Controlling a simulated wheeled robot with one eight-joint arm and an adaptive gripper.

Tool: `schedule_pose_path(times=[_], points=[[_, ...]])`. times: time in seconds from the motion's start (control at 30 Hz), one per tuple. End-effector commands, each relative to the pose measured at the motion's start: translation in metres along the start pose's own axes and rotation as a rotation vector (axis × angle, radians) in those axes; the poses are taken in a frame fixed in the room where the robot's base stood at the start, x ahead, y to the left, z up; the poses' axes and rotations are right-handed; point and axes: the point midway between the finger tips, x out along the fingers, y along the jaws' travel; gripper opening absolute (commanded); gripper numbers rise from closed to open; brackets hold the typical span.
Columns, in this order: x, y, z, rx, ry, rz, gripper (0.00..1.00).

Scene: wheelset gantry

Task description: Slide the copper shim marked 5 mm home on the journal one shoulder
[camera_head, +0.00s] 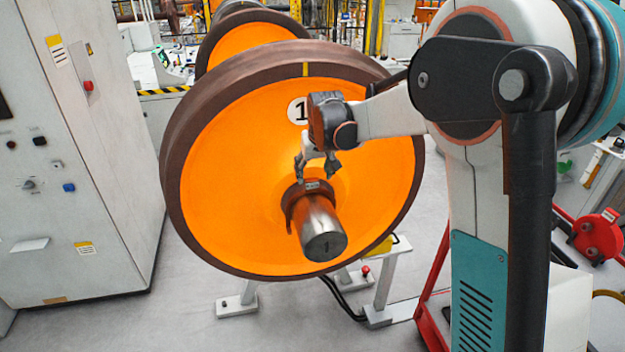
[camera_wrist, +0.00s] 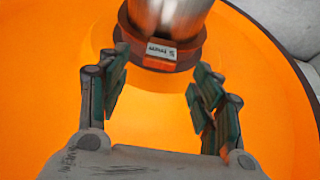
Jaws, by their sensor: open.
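The wheel marked 1 (camera_head: 225,180) has an orange face, and its steel journal (camera_head: 322,232) points toward me. A brown copper-coloured shim (camera_head: 291,208) sits around the journal near the wheel hub. In the wrist view the shim (camera_wrist: 135,42) bears a small pale label that appears upside down and seems to read 5 mm. Whether the shim touches the shoulder cannot be told. My gripper (camera_head: 318,180) is just above the shim. In the wrist view my gripper (camera_wrist: 160,90) is open and empty, its fingers spread below the label, apart from the shim.
A grey control cabinet (camera_head: 70,150) stands at the left. A second wheel (camera_head: 245,38) is behind the first. A grey stand (camera_head: 385,285) with a yellow part (camera_head: 380,246) is below the wheel. A red reel (camera_head: 597,235) is at the right. Floor in front is clear.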

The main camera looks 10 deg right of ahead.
Motion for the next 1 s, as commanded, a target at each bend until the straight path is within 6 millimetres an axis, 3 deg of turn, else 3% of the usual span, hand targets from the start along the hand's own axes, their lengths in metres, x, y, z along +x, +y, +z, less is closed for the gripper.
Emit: schedule_pose_path(times=[0.1, 0.33, 1.0], points=[[-0.025, 0.0, 0.0, 0.0, 0.0, 0.0, 0.59], [-0.052, 0.0, 0.0, 0.0, 0.0, 0.0, 0.59], [-0.06, 0.0, 0.003, 0.0, 0.002, 0.0, 0.59]])
